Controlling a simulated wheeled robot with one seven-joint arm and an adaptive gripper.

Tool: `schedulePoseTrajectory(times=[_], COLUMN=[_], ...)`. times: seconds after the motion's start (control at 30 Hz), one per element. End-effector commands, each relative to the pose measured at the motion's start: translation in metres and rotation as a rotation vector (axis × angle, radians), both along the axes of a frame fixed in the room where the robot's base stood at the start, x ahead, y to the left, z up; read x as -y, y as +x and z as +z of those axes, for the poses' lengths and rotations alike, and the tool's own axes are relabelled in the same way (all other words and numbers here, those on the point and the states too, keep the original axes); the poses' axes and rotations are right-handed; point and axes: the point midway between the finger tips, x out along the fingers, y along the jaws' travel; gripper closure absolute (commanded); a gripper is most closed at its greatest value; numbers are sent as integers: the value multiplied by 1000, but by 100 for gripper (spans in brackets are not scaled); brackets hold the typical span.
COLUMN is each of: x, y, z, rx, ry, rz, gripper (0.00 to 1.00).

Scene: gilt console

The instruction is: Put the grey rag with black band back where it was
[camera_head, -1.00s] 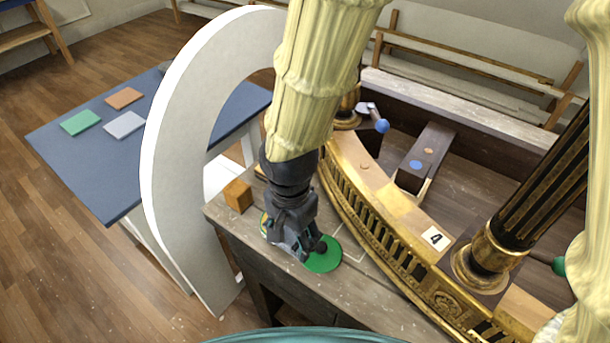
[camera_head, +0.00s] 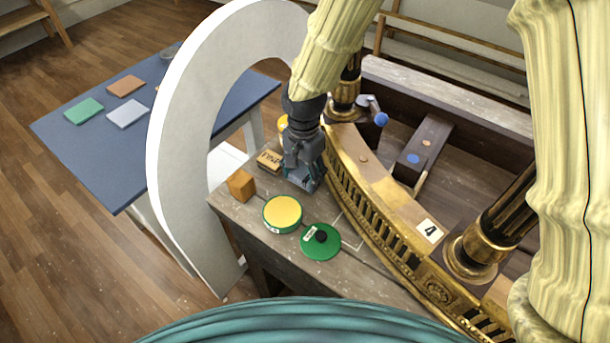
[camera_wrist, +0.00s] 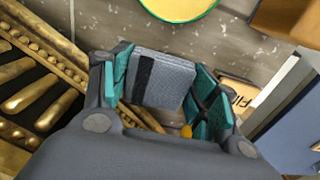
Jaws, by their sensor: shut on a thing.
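The grey rag with a black band (camera_wrist: 163,79) is between the green-padded fingers of my gripper (camera_wrist: 168,88) in the wrist view. It looks like a flat, ribbed grey pad with one dark stripe near its left side. In the head view my gripper (camera_head: 306,184) points down at the grey wooden bench, beside the gilt curved rail. The rag is mostly hidden there by the fingers. I cannot tell whether the rag touches the bench.
A yellow-topped green tin (camera_head: 283,214), a green lid with black knob (camera_head: 320,242), a wooden block (camera_head: 240,185) and a labelled block (camera_head: 269,160) lie on the bench. The gilt rail (camera_head: 380,217) borders it. A white arch (camera_head: 172,150) stands left. A blue table (camera_head: 70,150) holds coloured pads.

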Motion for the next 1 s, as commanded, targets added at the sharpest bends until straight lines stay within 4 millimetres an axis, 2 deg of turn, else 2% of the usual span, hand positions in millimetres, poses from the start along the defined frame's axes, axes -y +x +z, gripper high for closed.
schedulePoseTrajectory(times=[0.17,0.5,1.0], x=[2,2,1], y=[11,10,10], z=[-1,-32,-40], rx=[-1,0,2], ry=[0,-1,-1], rz=[-2,2,1], gripper=[66,66,66])
